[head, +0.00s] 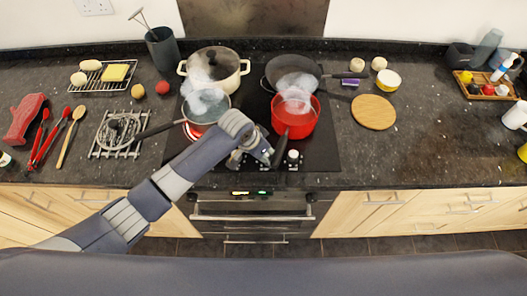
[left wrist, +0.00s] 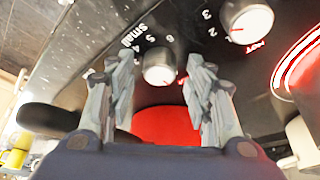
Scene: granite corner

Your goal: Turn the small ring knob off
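The small ring knob (left wrist: 158,68) is a round white-topped knob in the left wrist view, beside the word "Small" and printed numbers. It lies beyond my left gripper (left wrist: 165,92), between the lines of its two fingers. The fingers are apart with nothing gripped, and they do not appear to touch the knob. In the head view my left gripper (head: 262,154) is over the hob's front strip and hides part of it. A white knob (head: 293,155) shows just right of it; I cannot tell which knob that is. My right gripper is not in view.
Another knob (left wrist: 247,18) is near the top of the left wrist view. A steaming red pot (head: 285,121) with a dark handle stands close to my left gripper. A steaming pan (head: 207,116) sits on a glowing red ring. A cream pot (head: 228,62) and dark pan (head: 275,72) are behind.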

